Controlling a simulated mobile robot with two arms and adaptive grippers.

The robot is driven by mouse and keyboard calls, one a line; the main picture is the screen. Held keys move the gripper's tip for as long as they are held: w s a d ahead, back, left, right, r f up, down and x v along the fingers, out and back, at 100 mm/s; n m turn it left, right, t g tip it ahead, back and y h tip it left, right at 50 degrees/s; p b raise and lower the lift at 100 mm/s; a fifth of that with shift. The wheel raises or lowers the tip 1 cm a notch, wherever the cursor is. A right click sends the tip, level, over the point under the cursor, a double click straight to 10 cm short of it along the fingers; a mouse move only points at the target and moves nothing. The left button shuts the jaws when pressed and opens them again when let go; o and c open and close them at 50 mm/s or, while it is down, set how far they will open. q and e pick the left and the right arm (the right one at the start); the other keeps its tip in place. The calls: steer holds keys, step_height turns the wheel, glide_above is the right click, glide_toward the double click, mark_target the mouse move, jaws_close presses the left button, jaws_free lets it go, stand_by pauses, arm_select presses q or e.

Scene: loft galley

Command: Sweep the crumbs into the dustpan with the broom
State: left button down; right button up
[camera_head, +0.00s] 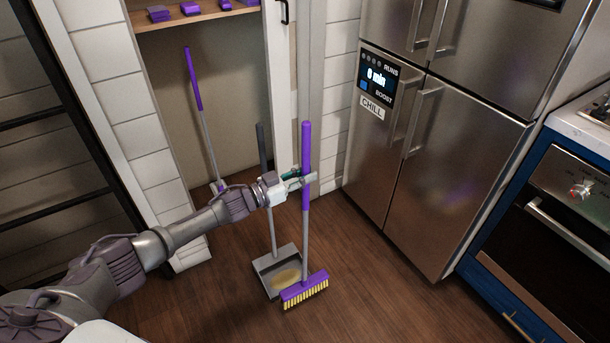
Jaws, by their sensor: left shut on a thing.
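The broom (305,240) has a purple grip, a grey shaft and a purple head with yellow bristles. It stands nearly upright. My left gripper (306,179) is shut on its shaft at the purple grip. The grey dustpan (262,264) with a long upright handle is on the wood floor, just behind and left of the broom head. A tan patch of crumbs (287,277) shows at the dustpan's front right, partly behind the broom head; I cannot tell how much of it is inside the pan. My right gripper is not in view.
An open closet holds another purple-handled tool (194,85) and a shelf (190,17) with purple items. A steel fridge (440,150) and a blue-framed oven (555,240) stand on the right. A black ladder-like frame (40,115) is at the left. The front floor is clear.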

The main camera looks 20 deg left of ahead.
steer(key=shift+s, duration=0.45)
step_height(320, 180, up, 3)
steer(key=p, duration=0.3)
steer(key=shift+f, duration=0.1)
stand_by(0.8)
